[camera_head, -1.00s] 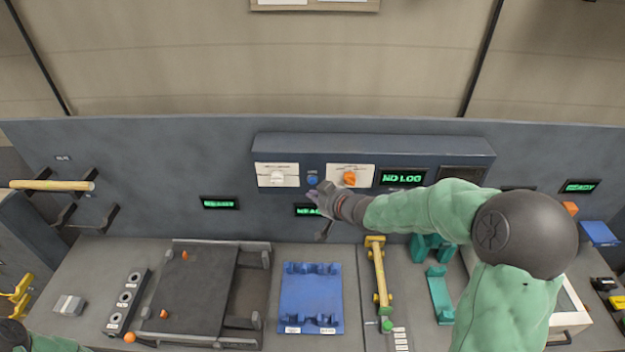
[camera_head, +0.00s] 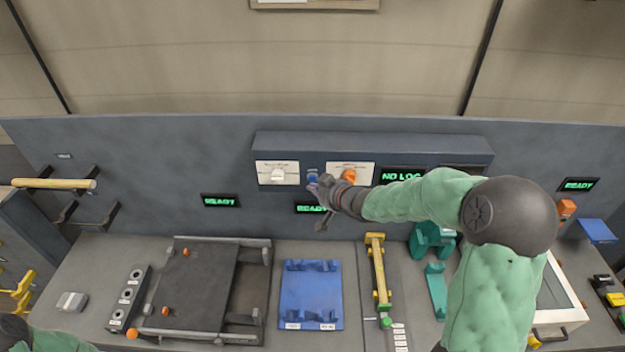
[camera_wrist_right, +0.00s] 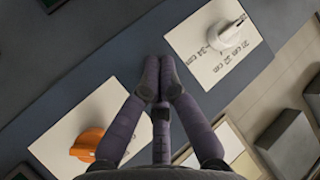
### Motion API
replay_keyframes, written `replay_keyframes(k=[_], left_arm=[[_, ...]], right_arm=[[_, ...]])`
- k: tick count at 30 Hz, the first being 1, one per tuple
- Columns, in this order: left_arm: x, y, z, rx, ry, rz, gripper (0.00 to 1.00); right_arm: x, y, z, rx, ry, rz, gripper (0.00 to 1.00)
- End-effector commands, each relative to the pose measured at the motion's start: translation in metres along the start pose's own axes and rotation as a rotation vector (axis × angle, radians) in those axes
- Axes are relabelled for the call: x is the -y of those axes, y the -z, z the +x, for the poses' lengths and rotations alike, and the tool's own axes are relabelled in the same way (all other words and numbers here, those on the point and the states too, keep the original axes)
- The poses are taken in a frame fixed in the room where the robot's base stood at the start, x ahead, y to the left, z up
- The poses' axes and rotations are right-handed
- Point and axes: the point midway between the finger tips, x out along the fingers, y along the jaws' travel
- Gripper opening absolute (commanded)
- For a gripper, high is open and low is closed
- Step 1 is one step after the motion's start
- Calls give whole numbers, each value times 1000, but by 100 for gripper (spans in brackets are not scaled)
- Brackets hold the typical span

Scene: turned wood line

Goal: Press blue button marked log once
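The blue button (camera_head: 312,177) sits on the raised panel between two white plates, one with a white knob (camera_head: 278,174) and one with an orange knob (camera_head: 349,175). My right gripper (camera_head: 316,188) is at the button's lower edge in the head view; I cannot tell whether it touches. In the right wrist view its fingertips (camera_wrist_right: 155,80) meet, with nothing seen between them, and the button is hidden there. The display (camera_head: 402,176) beside the orange knob reads "NO LOG". My left gripper is out of view; only part of that arm shows at the lower left.
Below lie a black tray (camera_head: 205,285), a blue cradle (camera_head: 311,292), a yellow-handled bar (camera_head: 378,270) and teal holders (camera_head: 436,285). A wooden rail handle (camera_head: 54,184) projects at the left.

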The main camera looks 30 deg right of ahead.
Motion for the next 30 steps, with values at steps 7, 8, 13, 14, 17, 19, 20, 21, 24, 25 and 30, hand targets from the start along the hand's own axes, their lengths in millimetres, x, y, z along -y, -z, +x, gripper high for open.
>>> replay_keyframes(k=[7,8,13,14,17,19,20,21,24,25,30], left_arm=[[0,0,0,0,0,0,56],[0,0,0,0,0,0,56],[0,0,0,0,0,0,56],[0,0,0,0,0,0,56],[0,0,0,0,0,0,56],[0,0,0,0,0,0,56],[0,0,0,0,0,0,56],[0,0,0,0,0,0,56],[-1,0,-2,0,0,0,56],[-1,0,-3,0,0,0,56],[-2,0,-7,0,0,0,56]], right_arm=[[0,0,0,0,0,0,0],[0,0,0,0,0,0,0],[0,0,0,0,0,0,0],[0,0,0,0,0,0,0],[0,0,0,0,0,0,0],[0,0,0,0,0,0,0],[0,0,0,0,0,0,0],[0,0,0,0,0,0,0],[-1,1,1,0,0,0,0],[-1,2,2,1,0,0,0],[-4,5,5,0,-1,1,0]])
